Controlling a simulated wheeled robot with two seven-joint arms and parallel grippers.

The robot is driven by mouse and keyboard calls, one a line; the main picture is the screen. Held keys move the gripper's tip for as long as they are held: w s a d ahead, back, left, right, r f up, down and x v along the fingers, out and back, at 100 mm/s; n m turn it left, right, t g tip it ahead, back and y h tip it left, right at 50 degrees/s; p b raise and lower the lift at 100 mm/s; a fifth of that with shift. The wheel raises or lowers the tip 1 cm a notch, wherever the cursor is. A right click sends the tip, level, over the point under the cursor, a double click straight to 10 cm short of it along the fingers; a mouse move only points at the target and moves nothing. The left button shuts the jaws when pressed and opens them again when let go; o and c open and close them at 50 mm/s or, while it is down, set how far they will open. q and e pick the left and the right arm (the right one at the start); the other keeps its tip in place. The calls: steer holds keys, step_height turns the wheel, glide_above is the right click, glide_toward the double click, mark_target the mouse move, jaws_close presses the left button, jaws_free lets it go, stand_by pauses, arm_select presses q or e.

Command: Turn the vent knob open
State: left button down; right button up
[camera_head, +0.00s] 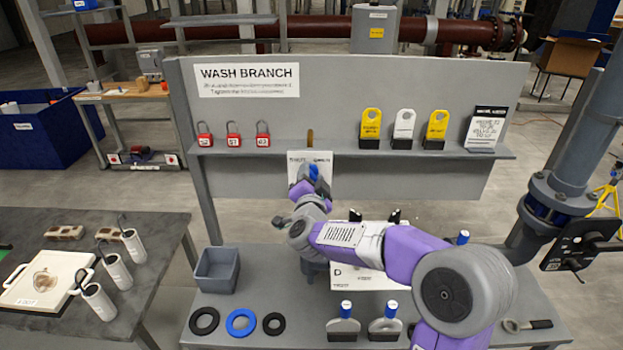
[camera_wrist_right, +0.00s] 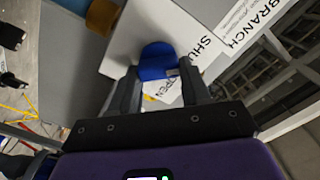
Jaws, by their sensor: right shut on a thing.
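The blue vent knob (camera_wrist_right: 157,62) sits between the two dark fingers of my right gripper (camera_wrist_right: 158,75) in the right wrist view. The fingers are shut on it from both sides. Beside it a white label plate (camera_wrist_right: 200,45) reads SHUT and OPEN, the latter partly covered by a finger. In the head view the plate (camera_head: 325,166) is on the grey panel, with the blue knob (camera_head: 313,171) partly hidden by my right gripper (camera_head: 312,187). The knob's exact angle is hard to tell. My left gripper is not in view.
Above the plate is a brown tab (camera_head: 310,138). Red padlocks (camera_head: 233,136) and yellow and white tags (camera_head: 404,125) stand on the panel's shelf. The bench below holds a grey bin (camera_head: 217,270), rings (camera_head: 241,322) and blue-topped tools (camera_head: 343,322). A thick pipe (camera_head: 570,165) rises at right.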

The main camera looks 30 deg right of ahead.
steer(key=shift+f+m+b, duration=0.15)
steer(key=shift+m+b, duration=0.35)
steer(key=shift+b, duration=0.15)
steer(key=shift+f+m+b, duration=0.2)
steer(key=shift+m+b, duration=3.8)
steer(key=shift+m, duration=0.15)
steer(key=shift+f+m+b, duration=0.2)
steer(key=shift+m+b, duration=3.75)
steer(key=shift+m, duration=0.2)
steer(key=o, duration=1.1)
steer(key=shift+c, duration=0.2)
